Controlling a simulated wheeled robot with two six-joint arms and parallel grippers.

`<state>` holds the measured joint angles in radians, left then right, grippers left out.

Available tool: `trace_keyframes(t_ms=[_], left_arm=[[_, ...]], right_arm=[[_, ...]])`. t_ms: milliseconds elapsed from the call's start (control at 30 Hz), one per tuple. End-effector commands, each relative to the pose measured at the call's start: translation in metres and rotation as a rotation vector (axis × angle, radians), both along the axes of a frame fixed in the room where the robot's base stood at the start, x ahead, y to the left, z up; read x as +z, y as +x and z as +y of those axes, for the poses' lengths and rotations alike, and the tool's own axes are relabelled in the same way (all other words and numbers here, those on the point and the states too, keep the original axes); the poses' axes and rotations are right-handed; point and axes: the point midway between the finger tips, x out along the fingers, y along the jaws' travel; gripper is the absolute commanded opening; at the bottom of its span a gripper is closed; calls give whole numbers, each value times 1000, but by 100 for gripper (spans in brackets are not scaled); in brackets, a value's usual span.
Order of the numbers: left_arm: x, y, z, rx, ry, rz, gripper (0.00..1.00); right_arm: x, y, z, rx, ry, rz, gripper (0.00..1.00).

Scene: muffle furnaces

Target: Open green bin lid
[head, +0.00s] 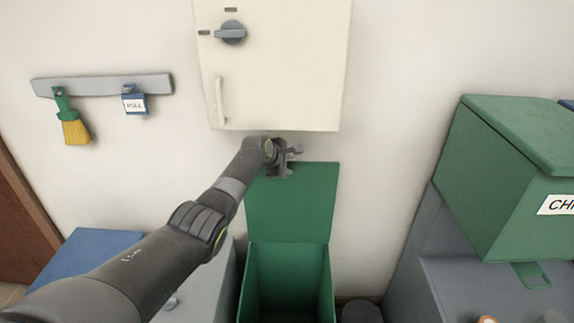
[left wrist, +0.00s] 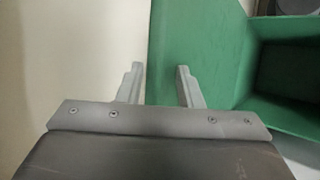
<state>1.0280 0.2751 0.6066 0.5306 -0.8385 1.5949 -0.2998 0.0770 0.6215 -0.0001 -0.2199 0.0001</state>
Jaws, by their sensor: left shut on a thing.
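The green bin (head: 286,285) stands at the bottom centre of the head view, and its inside shows. Its green lid (head: 292,205) stands raised, about upright, near the wall behind it. My left gripper (head: 284,160) is at the lid's top edge, toward its left corner. In the left wrist view, the fingers of my left gripper (left wrist: 160,80) stand on both sides of the lid's edge (left wrist: 172,50), shut on it. The open bin (left wrist: 285,80) shows at the right there. My right gripper is not in view.
A cream wall cabinet (head: 275,70) with a knob and handle hangs just above my left gripper. A green box labelled "CH..." (head: 515,185) sits on a grey unit at the right. A blue-topped bin (head: 95,255) stands at left, partly behind my arm.

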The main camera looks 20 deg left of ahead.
Motion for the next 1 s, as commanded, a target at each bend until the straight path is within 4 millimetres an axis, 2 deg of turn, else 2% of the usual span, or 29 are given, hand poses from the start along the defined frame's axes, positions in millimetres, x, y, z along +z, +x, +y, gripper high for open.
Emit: trace_keyframes(t_ms=[33, 233, 267, 333, 767, 1000], left_arm=[[-8, -3, 0, -1, 1, 13, 0], [-9, -3, 0, -1, 2, 15, 0], [-9, -3, 0, -1, 2, 16, 34], [-9, -3, 0, -1, 1, 16, 43], [-3, -2, 0, -1, 1, 7, 44], [7, -11, 3, -2, 1, 6, 44]], right_arm=[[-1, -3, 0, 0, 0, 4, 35], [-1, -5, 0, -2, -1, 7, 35], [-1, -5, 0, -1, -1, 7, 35], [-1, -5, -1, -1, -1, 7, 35], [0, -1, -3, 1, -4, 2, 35], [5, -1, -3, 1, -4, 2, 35]])
